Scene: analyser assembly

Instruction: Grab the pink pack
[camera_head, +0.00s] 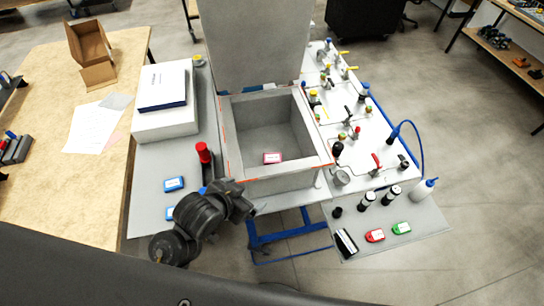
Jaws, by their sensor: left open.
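The pink pack (272,158) lies flat on the floor of the open grey box (229,130), near its front wall. It is small, with a pale label on top. My left gripper (247,209) is at the end of the dark arm, in front of the box's near left corner, outside the box and apart from the pack. It is open with nothing seen in it; its fingers are small and hard to make out. My right gripper is not in view.
Blue packs (174,184) and a red-topped item (203,152) are left of the box. Red (375,235) and green (402,228) packs and bottles stand on the right tray. A panel with valves (375,162) is at right. A tall grey panel (255,45) rises behind the box.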

